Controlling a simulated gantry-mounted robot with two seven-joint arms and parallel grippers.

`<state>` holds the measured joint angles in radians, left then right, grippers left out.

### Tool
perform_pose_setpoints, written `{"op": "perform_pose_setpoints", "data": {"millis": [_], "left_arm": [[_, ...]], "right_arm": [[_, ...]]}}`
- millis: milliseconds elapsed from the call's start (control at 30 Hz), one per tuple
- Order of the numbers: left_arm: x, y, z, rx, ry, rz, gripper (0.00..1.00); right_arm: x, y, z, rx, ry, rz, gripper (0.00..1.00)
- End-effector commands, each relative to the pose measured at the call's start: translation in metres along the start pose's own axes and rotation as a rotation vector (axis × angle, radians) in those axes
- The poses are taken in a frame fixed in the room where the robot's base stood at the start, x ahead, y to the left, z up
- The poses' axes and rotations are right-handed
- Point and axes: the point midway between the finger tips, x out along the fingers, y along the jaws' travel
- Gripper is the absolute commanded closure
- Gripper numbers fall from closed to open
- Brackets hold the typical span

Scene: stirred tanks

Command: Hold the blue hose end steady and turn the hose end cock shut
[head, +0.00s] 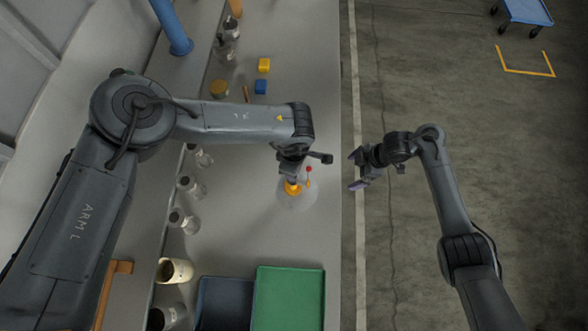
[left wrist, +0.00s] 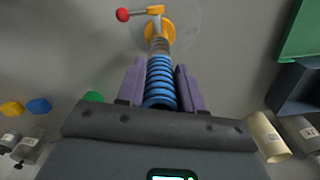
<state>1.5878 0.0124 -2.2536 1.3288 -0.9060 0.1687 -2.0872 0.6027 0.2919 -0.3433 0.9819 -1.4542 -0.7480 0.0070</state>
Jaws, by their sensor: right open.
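The blue ribbed hose end (left wrist: 160,82) stands between the purple finger pads of my left gripper (left wrist: 161,72) in the left wrist view, with a pad against each side. Beyond the fingers are the orange-yellow hose end cock (left wrist: 155,10) and its lever with a red ball (left wrist: 123,15). In the head view my left gripper (head: 292,168) is over the bench and mostly hides the hose; the red ball (head: 308,168) shows just right of it. My right gripper (head: 356,171) is open and empty, right of the red ball and apart from it, past the bench edge.
An orange ring sits on a clear round vessel (head: 299,198) below the cock. A green tray (head: 289,297) and a dark tray (head: 222,303) lie at the near end of the bench (head: 235,245). Several glass jars line its left side. Yellow (head: 264,65) and blue (head: 260,87) blocks lie farther back.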

Motion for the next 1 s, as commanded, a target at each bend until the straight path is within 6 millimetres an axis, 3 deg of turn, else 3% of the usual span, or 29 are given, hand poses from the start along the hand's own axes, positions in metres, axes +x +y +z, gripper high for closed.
{"op": "perform_pose_setpoints", "data": {"millis": [33, 167, 567, 1000], "left_arm": [[0.000, 0.000, 0.000, 0.000, 0.000, 0.000, 0.56], [0.000, 0.000, 0.000, 0.000, 0.000, 0.000, 0.38], [-0.006, 0.000, 0.000, 0.001, 0.000, 0.000, 0.38], [-0.077, 0.001, 0.000, 0.001, 0.000, 0.003, 0.38]], "right_arm": [[0.000, 0.000, 0.000, 0.000, 0.000, 0.000, 0.00], [0.000, 0.000, 0.000, 0.000, 0.000, 0.000, 0.00], [0.000, 0.000, 0.000, 0.000, 0.000, 0.000, 0.00], [0.000, 0.000, 0.000, 0.000, 0.000, 0.000, 0.00]]}}
